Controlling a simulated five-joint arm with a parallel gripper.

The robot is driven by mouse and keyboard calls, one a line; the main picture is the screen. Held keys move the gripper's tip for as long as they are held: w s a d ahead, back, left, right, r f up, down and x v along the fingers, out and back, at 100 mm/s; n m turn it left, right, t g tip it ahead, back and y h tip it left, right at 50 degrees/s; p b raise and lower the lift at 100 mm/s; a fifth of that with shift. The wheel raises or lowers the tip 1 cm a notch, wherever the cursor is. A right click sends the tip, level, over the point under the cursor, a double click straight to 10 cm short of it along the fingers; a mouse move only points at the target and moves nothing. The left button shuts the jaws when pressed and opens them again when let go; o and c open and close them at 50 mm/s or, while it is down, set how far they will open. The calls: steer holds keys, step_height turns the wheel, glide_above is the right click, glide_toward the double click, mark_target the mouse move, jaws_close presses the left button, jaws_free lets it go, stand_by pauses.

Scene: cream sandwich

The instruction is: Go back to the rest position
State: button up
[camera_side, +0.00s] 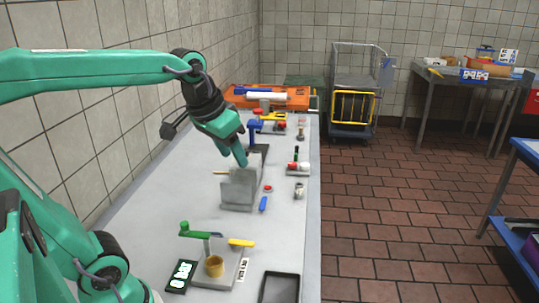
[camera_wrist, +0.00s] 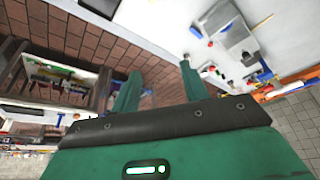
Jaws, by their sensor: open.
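My gripper (camera_side: 240,157) is at the end of the green arm, over the middle of the grey worktable (camera_side: 150,225). In the side view its fingertip is in front of or just above the upright grey block (camera_side: 240,190); I cannot tell if they touch. In the wrist view my gripper (camera_wrist: 158,82) shows two green fingers spread wide apart with nothing between them. There the grey block (camera_wrist: 232,33) lies off to the upper right, apart from the fingers.
A blue-handled piece (camera_side: 263,204) and small parts lie right of the block. An orange bin (camera_side: 290,97) is at the far end. A tiled wall borders the left.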

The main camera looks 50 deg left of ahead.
steer(key=s+d+f+m+t, duration=0.1)
steer(key=s+d+f, duration=0.2)
steer(key=s+f, duration=0.2)
steer(key=shift+s+f, duration=0.15)
steer(key=shift+s, duration=1)
